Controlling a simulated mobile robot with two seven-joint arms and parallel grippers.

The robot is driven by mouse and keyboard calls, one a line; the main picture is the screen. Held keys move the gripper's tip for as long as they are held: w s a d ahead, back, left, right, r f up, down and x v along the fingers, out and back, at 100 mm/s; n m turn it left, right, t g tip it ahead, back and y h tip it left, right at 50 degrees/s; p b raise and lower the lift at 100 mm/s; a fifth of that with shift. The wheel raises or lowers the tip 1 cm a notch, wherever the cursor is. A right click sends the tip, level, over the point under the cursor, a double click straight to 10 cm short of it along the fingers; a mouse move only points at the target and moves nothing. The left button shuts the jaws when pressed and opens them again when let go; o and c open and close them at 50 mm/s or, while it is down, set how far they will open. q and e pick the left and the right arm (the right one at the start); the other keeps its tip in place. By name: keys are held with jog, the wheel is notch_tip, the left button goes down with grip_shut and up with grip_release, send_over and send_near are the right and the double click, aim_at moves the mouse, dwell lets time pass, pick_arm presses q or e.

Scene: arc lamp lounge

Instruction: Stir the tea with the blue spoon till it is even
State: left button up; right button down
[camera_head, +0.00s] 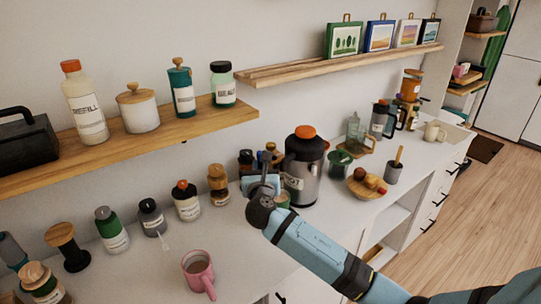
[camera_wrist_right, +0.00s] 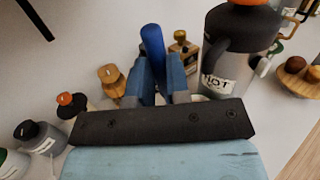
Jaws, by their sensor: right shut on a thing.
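My right gripper (camera_head: 262,184) reaches over the counter, just left of the dark flask. In the right wrist view, its blue fingers (camera_wrist_right: 163,78) are shut on the blue spoon (camera_wrist_right: 152,42), whose handle sticks up past them. The spoon's lower end is hidden by the gripper. A green cup (camera_head: 284,201) shows partly behind the right wrist in the head view; I cannot tell whether the spoon is in it. A pink mug (camera_head: 199,270) with a brownish inside stands apart at the front. My left gripper is not in view.
The dark flask (camera_head: 304,168) with an orange lid stands close right of my gripper. A wooden plate of round items (camera_head: 366,186) is farther right. Several bottles, including one with an orange cap (camera_head: 186,203), line the wall. A wooden shelf (camera_head: 190,128) hangs above. Counter around the pink mug is clear.

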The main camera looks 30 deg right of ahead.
jog(key=w+d+m+g+h, duration=0.3)
jog(key=d+m+g+h, duration=0.1)
jog(key=d+h, duration=0.2)
pick_arm(q)
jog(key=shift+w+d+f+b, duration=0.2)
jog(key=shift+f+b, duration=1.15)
jog(key=shift+b, duration=0.7)
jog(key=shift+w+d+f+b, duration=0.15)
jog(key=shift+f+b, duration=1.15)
jog(key=shift+b, duration=0.75)
pick_arm(e)
notch_tip(320, 180, down, 11)
jog(key=shift+s+f, duration=0.15)
jog(key=shift+s, duration=0.05)
jog(key=shift+d, duration=0.1)
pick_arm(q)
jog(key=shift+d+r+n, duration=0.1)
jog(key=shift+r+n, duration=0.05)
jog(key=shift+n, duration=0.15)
